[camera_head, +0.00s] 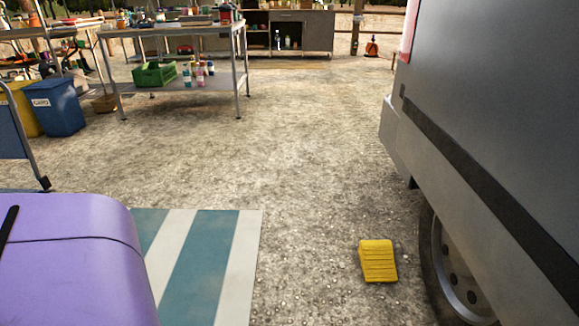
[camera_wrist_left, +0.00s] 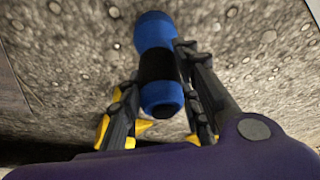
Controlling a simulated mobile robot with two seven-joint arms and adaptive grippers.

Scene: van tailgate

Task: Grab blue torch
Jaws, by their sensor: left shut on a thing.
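In the left wrist view, the blue torch (camera_wrist_left: 153,30) has a blue head, a black middle band and a blue tail end. My left gripper (camera_wrist_left: 158,68) is shut on it, with one dark finger on each side around the black band. Gravelly ground shows behind the torch. Neither the torch nor my left gripper can be made out in the head view. My right gripper is in neither view.
A grey van (camera_head: 490,110) stands at the right, with a yellow wheel chock (camera_head: 378,261) by its wheel. A striped mat (camera_head: 205,262) lies front left. A workbench (camera_head: 180,28) and a blue bin (camera_head: 55,108) are at the back left. The middle ground is clear.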

